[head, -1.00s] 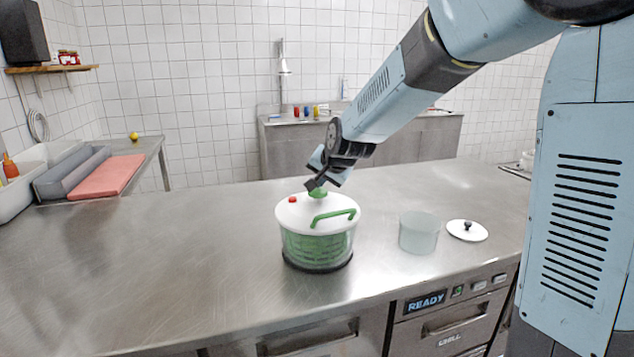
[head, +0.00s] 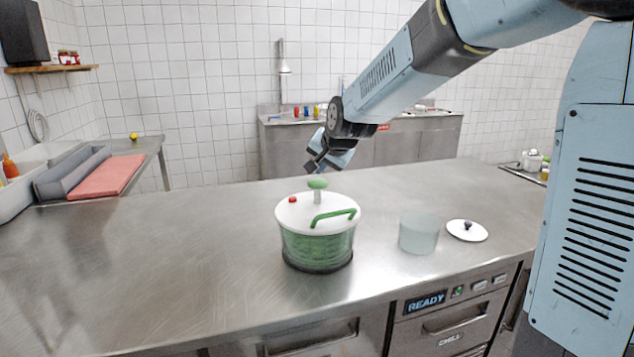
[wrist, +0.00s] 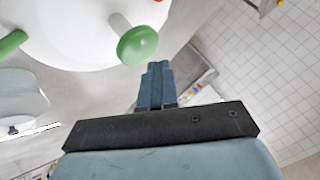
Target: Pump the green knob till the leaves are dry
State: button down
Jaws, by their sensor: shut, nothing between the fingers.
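The salad spinner (head: 318,246) stands upright on the steel counter, with a clear bowl, green contents and a white lid. Its green knob (head: 318,184) stands raised on a white stem above the lid. The lid also carries a green handle (head: 334,215) and a red button (head: 293,199). My gripper (head: 312,166) is shut and empty, just above the knob and apart from it. In the wrist view the knob (wrist: 138,46) is beyond the tips of my shut gripper (wrist: 158,68). I cannot tell whether the leaves are wet or dry.
A translucent tub (head: 419,235) and a white lid with a black knob (head: 467,230) lie right of the spinner. The counter (head: 150,270) is clear to the left. A drawer front shows a READY display (head: 426,302).

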aim_at(320, 182)
jog(key=shift+r, duration=2.5)
jog(key=shift+r, duration=0.1)
dwell(0.9)
notch_tip(320, 182, up, 4)
jog(key=shift+f, duration=0.25)
jog(key=shift+f, duration=0.1)
jog(key=shift+f, duration=4.35)
jog(key=shift+f, duration=0.4)
